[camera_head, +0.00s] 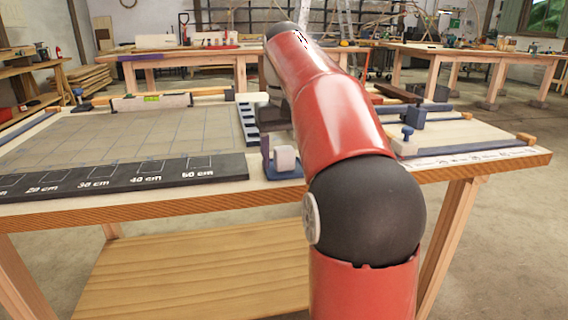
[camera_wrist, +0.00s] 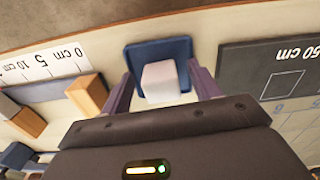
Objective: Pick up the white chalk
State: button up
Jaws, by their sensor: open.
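The white chalk (camera_wrist: 160,82) is a pale block on a small blue tray (camera_wrist: 142,54). In the head view the chalk (camera_head: 286,158) shows near the front edge of the workbench, with the blue tray (camera_head: 285,174) under it, partly beside my red arm. My gripper (camera_wrist: 160,78) is open above the tray. In the wrist view one finger is on each side of the chalk, with a gap on both sides. The gripper body hides the near part of the scene, and I cannot tell the height of the fingertips over the tray.
A dark ruled strip (camera_head: 120,178) lies along the bench front at left. A gridded board (camera_head: 110,135) lies behind it. A blue clamp (camera_head: 407,135) and wooden pieces lie to the right. In the wrist view, wooden blocks (camera_wrist: 87,94) and a white scale (camera_wrist: 45,70) sit left of the tray.

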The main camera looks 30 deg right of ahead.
jog(key=shift+f, duration=0.1)
jog(key=c, duration=1.1)
